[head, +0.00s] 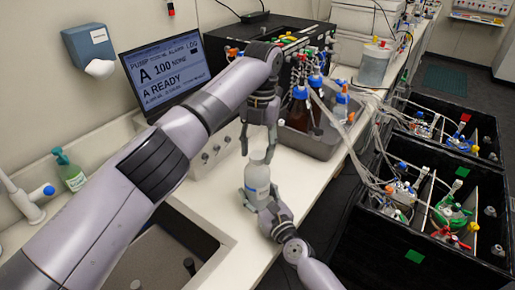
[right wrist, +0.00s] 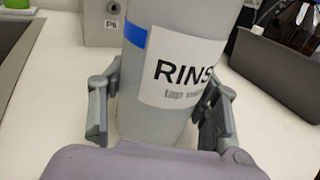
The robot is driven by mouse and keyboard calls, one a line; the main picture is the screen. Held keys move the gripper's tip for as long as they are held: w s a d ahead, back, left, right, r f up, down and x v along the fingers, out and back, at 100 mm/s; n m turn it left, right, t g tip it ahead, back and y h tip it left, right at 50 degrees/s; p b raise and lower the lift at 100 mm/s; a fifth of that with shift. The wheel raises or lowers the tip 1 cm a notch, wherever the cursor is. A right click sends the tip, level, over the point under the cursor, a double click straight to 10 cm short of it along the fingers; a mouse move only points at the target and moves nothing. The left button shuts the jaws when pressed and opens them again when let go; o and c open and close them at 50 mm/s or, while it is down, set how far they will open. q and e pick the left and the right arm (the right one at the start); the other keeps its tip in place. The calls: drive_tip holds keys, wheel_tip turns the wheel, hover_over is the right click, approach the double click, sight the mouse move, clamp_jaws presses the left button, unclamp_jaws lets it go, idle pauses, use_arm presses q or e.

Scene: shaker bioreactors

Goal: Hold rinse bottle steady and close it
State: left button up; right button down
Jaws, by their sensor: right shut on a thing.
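The rinse bottle (head: 257,181) is a pale, upright bottle on the white counter. In the right wrist view its label (right wrist: 182,72) reads "RINS", with a blue band beside it. My right gripper (head: 262,200) is shut on the bottle's lower body, with one finger on each side; it also shows in the right wrist view (right wrist: 155,118). My left gripper (head: 258,150) points down from above, its fingers spread apart at the height of the bottle's top. I cannot make out a cap on the bottle, and its top is hidden in the right wrist view.
A grey tray (head: 322,148) with brown and clear bottles stands behind the rinse bottle. A sink (head: 205,240) lies to the left. Black crates (head: 362,243) with tubing and bottles stand at the right. The counter (head: 310,176) right of the bottle is clear.

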use_arm(q)
drive_tip(key=shift+o, duration=0.9)
drive_tip(key=shift+r, duration=2.25)
